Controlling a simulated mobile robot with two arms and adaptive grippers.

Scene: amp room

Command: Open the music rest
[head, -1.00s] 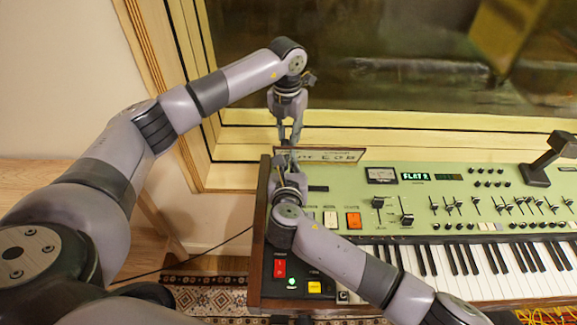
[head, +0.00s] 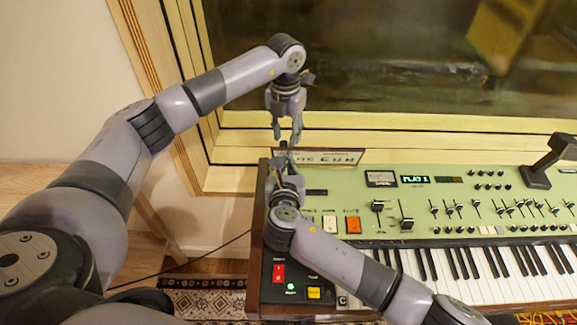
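A low upright panel with lettering (head: 340,158) stands along the back left edge of the green keyboard (head: 345,183). It may be the music rest, but I cannot tell for sure. My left gripper (head: 286,138) hangs over the panel's left end, pointing down, with its fingers apart and nothing visible between them. My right gripper (head: 282,160) is just below it in the picture, pointing at the panel's left end. Its fingertips are small and overlap the panel's end, so I cannot tell whether they touch it or hold anything. My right wrist hides part of the keyboard's left side.
A wide window (head: 390,60) with a wooden sill (head: 420,145) lies behind the keyboard. A dark bracket (head: 545,165) stands at the keyboard's right. Sliders, buttons and a lit display (head: 414,180) cover its top. A patterned rug (head: 205,302) lies on the floor at left.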

